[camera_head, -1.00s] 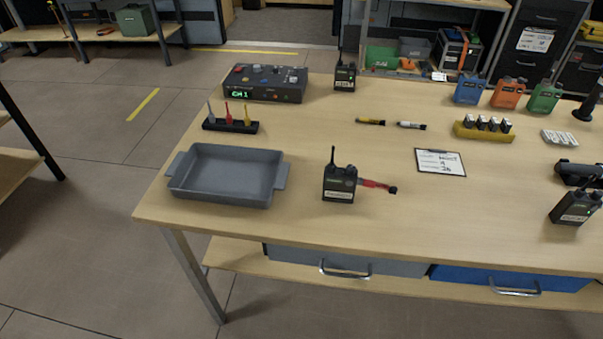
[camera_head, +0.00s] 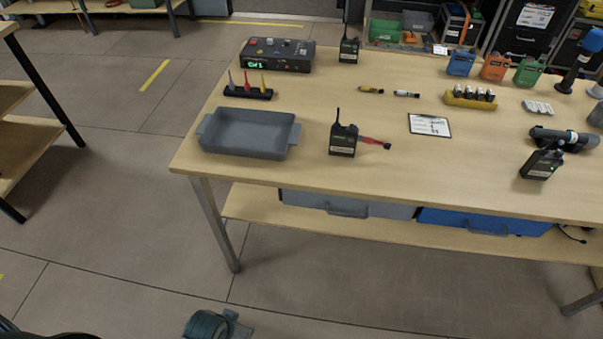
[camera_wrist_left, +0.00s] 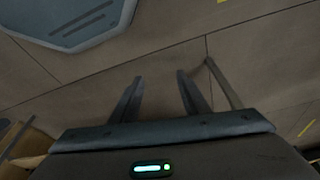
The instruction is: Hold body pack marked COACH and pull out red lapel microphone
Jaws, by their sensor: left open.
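A black body pack (camera_head: 343,139) with a short antenna stands upright near the front of the table. A red lapel microphone (camera_head: 375,141) with a black tip sticks out from its right side. Two more black packs stand on the table, one at the back (camera_head: 349,50) and one at the right (camera_head: 541,162). Their labels are too small to read, so I cannot tell which is marked COACH. My left gripper (camera_wrist_left: 158,76) is open and empty in the left wrist view, over the floor, away from the packs. My right gripper is not in view.
The wooden table (camera_head: 300,178) carries a grey tray (camera_head: 250,152) left of the middle pack, a rack of coloured plugs (camera_head: 248,93), a control box (camera_head: 276,56) and a clipboard (camera_head: 429,125). Drawers (camera_head: 346,205) hang below.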

